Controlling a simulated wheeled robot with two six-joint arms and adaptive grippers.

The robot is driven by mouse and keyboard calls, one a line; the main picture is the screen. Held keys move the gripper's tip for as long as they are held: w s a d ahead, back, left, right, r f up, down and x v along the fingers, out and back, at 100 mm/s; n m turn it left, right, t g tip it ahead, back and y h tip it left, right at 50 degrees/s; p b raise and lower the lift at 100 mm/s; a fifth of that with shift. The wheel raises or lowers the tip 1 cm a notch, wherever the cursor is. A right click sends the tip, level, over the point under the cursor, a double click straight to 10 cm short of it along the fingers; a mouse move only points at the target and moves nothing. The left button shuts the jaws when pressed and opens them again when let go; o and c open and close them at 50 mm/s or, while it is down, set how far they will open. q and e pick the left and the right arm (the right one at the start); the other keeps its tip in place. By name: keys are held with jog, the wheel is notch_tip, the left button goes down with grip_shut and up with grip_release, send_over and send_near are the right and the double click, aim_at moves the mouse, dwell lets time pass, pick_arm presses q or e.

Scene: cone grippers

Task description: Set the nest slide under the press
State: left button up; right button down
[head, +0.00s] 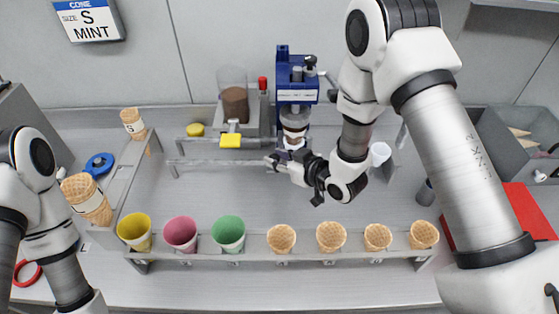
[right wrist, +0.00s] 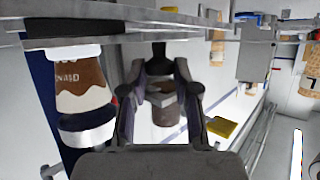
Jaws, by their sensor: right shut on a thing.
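The blue press (head: 297,80) stands at the back middle, with a brown-and-white cup-shaped part (head: 294,121) below its head. This part also shows large in the right wrist view (right wrist: 82,85). My right gripper (head: 278,160) is low in front of the press, at the metal rail (head: 215,162) that runs to the left. In the right wrist view its fingers (right wrist: 163,108) are shut on a small grey block (right wrist: 162,92), seemingly the nest slide's grip. The rest of the slide is mostly hidden by the gripper. My left gripper is out of view.
A front rack (head: 205,256) holds yellow, pink and green cups and several waffle cones. A clear hopper (head: 233,90) and a yellow pad (head: 231,141) are left of the press. A white cup (head: 380,154) stands right of my gripper. A grey bin (head: 520,140) is far right.

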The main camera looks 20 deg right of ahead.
jog(key=c, duration=1.2)
grip_release()
jog(key=o, duration=0.4)
jog(key=shift+d, duration=0.15)
jog(key=shift+c, duration=0.2)
jog(key=shift+d+f, duration=0.1)
jog(key=shift+s, duration=0.1)
jog(key=v, duration=1.1)
jog(key=shift+s+d, duration=0.2)
jog(key=shift+s, duration=0.05)
